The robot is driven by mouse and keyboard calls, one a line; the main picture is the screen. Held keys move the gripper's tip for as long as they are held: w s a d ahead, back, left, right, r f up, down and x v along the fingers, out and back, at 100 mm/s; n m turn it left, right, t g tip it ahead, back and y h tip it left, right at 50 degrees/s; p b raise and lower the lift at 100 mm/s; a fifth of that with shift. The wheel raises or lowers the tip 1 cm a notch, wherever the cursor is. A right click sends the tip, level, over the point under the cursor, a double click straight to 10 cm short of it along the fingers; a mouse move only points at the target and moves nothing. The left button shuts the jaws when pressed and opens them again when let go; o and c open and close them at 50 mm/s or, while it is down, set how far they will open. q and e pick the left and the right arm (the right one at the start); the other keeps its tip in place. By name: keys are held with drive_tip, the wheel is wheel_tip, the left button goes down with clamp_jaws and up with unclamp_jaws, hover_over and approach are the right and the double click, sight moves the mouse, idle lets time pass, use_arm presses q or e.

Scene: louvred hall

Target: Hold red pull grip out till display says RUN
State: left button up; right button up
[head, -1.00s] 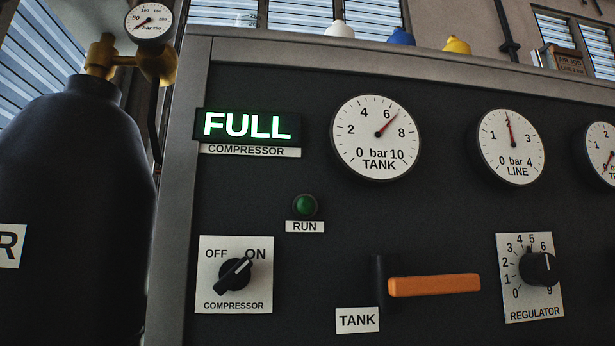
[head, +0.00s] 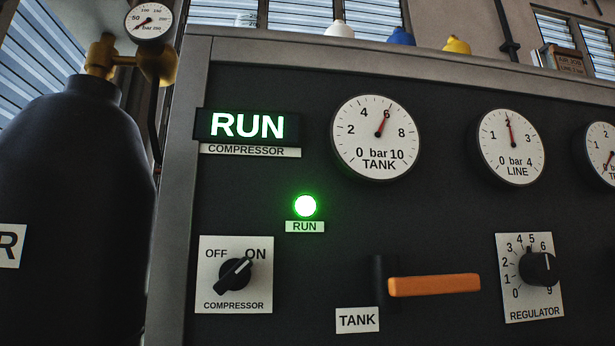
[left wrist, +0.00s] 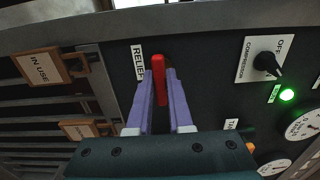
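The compressor display (head: 247,127) reads RUN in the head view. The round RUN lamp (head: 305,206) below it glows green; the left wrist view shows it lit too (left wrist: 287,95). The red pull grip (left wrist: 158,82) is beside the RELIEF label in the left wrist view. My left gripper (left wrist: 160,75) has its two purple fingers on either side of the grip, closed on it. The grip's base on the panel is partly hidden by the fingers. My right gripper is in neither view. The TANK gauge (head: 375,138) needle points to about 6.
The COMPRESSOR switch (head: 235,275) is turned to ON. An orange TANK lever (head: 434,286) sticks out sideways, left of the REGULATOR knob (head: 537,268). A dark cylinder (head: 78,200) stands left of the panel. An IN USE sign (left wrist: 42,68) hangs beside the panel.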

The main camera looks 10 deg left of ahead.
use_arm(q)
drive_tip(key=o, duration=0.5)
drive_tip(key=shift+o, duration=0.2)
drive_tip(key=shift+s, duration=0.15)
drive_tip(key=v, duration=0.7)
drive_tip(key=v, duration=1)
drive_tip(key=shift+r, duration=0.1)
